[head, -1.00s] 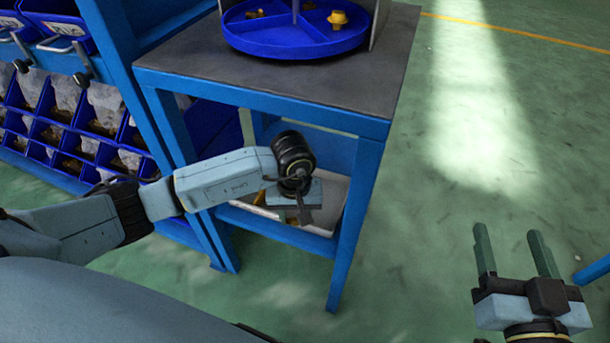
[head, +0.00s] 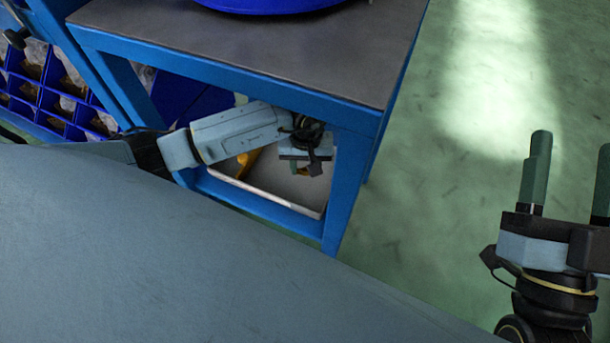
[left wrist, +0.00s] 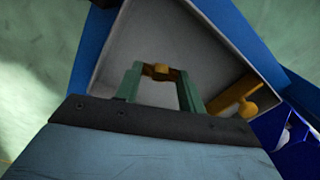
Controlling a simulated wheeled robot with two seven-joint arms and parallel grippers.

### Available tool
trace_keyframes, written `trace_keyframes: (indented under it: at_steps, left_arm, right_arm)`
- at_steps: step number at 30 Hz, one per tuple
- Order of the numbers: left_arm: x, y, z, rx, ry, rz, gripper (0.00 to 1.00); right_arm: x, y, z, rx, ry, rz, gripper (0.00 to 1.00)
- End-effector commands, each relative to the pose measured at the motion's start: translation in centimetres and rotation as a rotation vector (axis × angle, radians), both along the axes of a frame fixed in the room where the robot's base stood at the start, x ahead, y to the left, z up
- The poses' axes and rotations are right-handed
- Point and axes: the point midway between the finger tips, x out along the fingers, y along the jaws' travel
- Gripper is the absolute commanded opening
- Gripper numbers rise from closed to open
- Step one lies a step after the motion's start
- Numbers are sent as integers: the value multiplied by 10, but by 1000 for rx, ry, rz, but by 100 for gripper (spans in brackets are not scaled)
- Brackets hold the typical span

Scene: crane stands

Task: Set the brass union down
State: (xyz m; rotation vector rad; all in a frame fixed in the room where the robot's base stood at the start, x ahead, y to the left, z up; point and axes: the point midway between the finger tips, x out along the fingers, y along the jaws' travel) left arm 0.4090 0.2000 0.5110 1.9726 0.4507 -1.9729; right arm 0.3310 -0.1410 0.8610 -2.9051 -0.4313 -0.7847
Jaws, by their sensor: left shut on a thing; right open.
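My left gripper (head: 304,169) reaches under the table top, over a pale grey tray (head: 290,192) on the lower level of the blue stand. In the left wrist view its two green fingers (left wrist: 160,76) are shut on the small brass union (left wrist: 160,71), with the tray floor (left wrist: 165,35) behind it. I cannot tell whether the union touches that floor. In the head view the union is mostly hidden by the gripper. My right gripper (head: 570,165) is open and empty, over the floor at the right.
A yellow-brass piece with a knob (left wrist: 236,97) lies in the tray beside the left gripper. The dark table top (head: 260,50) is above my left arm, with a blue round tray (head: 270,4) on it. The stand's blue leg (head: 343,190) is close by. Blue bins (head: 55,85) are left.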

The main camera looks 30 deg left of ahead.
Motion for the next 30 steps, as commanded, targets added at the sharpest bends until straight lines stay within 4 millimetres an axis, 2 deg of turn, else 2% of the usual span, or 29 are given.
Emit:
trace_keyframes:
  at_steps: [5, 13, 28, 29, 30]
  left_arm:
    - [0, 0, -11, 0, 0, 3, 16]
    - [0, 0, -43, -1, 0, 2, 16]
    - [0, 0, -50, 0, -1, 0, 16]
    - [0, 0, -50, 0, -1, 0, 41]
    - [0, 0, -50, 0, -1, 1, 46]
  right_arm:
    - [-3, -1, 3, 16, -55, -1, 61]
    - [-20, -6, 14, 73, -247, -2, 61]
    - [-27, -8, 18, 95, -320, -2, 61]
    - [-28, -8, 19, 97, -327, -3, 61]
    - [-28, -8, 20, 97, -327, -3, 61]
